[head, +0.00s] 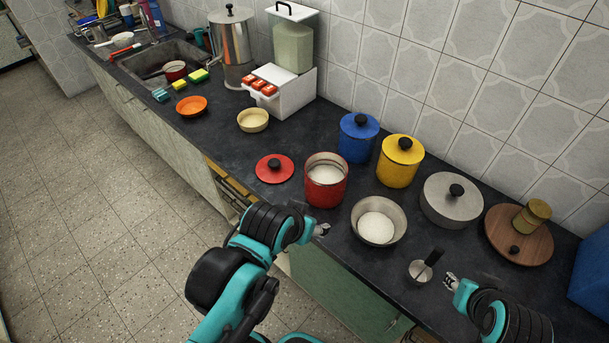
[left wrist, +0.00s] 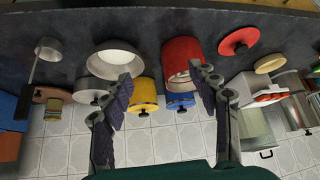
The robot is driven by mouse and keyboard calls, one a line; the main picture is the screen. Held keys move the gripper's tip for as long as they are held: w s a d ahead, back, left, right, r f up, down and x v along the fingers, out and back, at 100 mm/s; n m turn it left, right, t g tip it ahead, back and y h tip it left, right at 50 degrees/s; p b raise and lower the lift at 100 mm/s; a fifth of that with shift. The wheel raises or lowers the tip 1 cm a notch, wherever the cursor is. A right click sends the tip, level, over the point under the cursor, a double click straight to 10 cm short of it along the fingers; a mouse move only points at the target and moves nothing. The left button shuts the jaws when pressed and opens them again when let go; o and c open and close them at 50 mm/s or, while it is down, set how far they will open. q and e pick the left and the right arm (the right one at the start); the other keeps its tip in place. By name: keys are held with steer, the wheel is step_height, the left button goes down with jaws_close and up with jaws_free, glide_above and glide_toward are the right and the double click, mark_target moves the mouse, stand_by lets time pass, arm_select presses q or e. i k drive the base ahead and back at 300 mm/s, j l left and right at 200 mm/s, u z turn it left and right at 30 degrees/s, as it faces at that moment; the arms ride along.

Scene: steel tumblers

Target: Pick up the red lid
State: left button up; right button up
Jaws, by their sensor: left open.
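The red lid (head: 274,168) lies flat on the dark counter with its black knob up, left of the open red canister (head: 325,181). The lid also shows in the left wrist view (left wrist: 238,41), where the picture is upside down. My left gripper (head: 321,230) is open and empty near the counter's front edge, in front of the red canister and right of the lid, apart from both. Its two fingers are spread in the left wrist view (left wrist: 165,78). My right gripper (head: 450,281) is small at the lower right, by a dark-handled scoop (head: 423,267); its jaw opening is unclear.
The red canister holds white powder. A steel bowl (head: 379,221), blue canister (head: 358,138), yellow canister (head: 399,161) and grey lidded pot (head: 450,199) stand to the right.

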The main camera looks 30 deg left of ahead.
mark_target(273, 169)
steer(key=j+z, duration=0.1)
steer(key=j, duration=0.6)
steer(key=k+j+z, duration=0.1)
steer(key=j, duration=0.55)
steer(key=j+z, duration=0.1)
steer(key=j, duration=0.6)
steer(key=i+j+z, duration=0.1)
steer(key=i+j, duration=0.35)
steer(key=j, duration=0.2)
steer(key=i+j+z, duration=0.15)
steer(key=j, duration=0.2)
steer(key=i, duration=0.05)
